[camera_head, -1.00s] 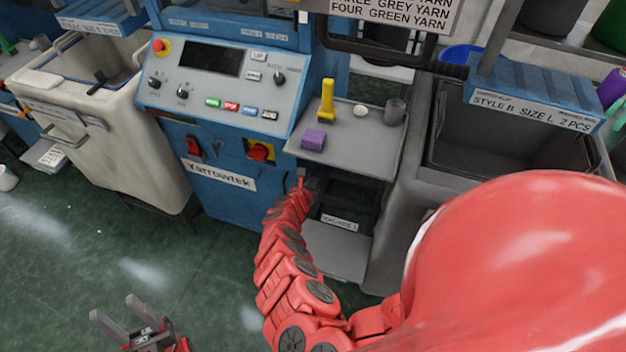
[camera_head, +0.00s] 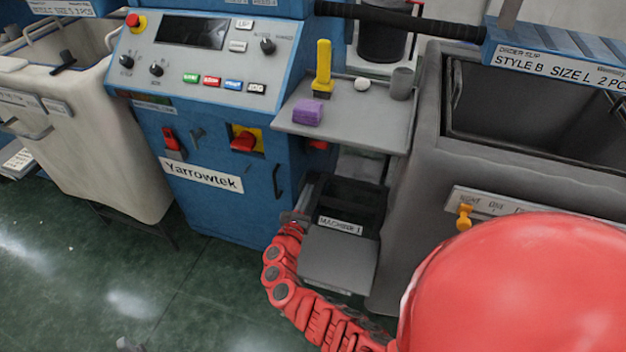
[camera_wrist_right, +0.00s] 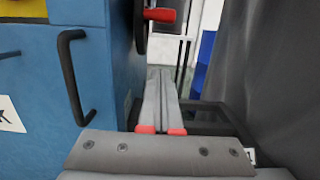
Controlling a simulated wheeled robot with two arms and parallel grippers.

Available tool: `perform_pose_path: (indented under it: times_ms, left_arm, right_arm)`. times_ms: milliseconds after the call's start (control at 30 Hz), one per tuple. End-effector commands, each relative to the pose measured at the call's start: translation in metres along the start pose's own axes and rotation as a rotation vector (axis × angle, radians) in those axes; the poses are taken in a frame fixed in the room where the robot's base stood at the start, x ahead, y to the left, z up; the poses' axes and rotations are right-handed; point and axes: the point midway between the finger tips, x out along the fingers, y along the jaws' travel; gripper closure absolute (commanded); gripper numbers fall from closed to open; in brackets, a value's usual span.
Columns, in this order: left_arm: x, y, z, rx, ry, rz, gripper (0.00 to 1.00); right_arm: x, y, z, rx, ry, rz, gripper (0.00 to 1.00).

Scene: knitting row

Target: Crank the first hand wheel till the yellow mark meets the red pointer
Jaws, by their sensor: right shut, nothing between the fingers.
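The hand wheel shows only in part: in the right wrist view a dark rim and a red crank handle (camera_wrist_right: 160,15) stand at the top, beside the blue machine's side. In the head view a bit of red (camera_head: 318,145) shows under the grey shelf. The yellow mark and red pointer cannot be made out. My right gripper (camera_head: 308,188) is shut and empty, low beside the blue cabinet. In the right wrist view its fingers (camera_wrist_right: 160,98) lie together, below and apart from the red handle. Only a tip of my left gripper (camera_head: 125,344) shows at the bottom edge.
The blue machine (camera_head: 222,155) carries a black side handle (camera_wrist_right: 72,78). The grey shelf (camera_head: 370,125) above my right gripper holds a purple block, a yellow tool, a white ball and a cup. A grey bin (camera_head: 420,170) bounds the gap on the right.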

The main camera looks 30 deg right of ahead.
Motion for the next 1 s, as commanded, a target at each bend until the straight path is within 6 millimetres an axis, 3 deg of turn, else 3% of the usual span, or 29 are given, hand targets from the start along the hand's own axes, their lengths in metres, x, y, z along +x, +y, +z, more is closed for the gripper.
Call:
perform_pose_path:
  times_ms: [233, 400, 500, 567, 700, 1000]
  left_arm:
    - [-0.013, 0.001, 0.002, 0.0, 0.0, 0.0, 0.5]
    - [-0.034, 0.002, 0.006, 0.0, 0.0, 0.0, 0.5]
    - [-0.037, 0.002, 0.006, 0.0, 0.0, 0.0, 0.5]
    - [-0.021, 0.001, 0.004, 0.0, 0.0, 0.0, 0.5]
    - [-0.013, 0.001, 0.002, 0.0, 0.0, 0.0, 0.5]
    - [-0.012, 0.001, 0.002, 0.0, 0.0, 0.0, 0.5]
  right_arm:
    - [0.045, -0.002, -0.002, -0.002, -0.001, -0.01, 1.0]
    - [0.081, -0.002, -0.006, -0.002, 0.001, -0.008, 1.0]
    - [0.097, -0.001, 0.001, 0.001, 0.002, -0.006, 1.0]
    - [0.098, 0.0, 0.021, 0.0, 0.001, 0.0, 1.0]
    - [0.102, -0.001, 0.034, -0.002, 0.001, -0.001, 1.0]
    - [0.103, -0.001, 0.039, -0.003, 0.003, -0.001, 1.0]
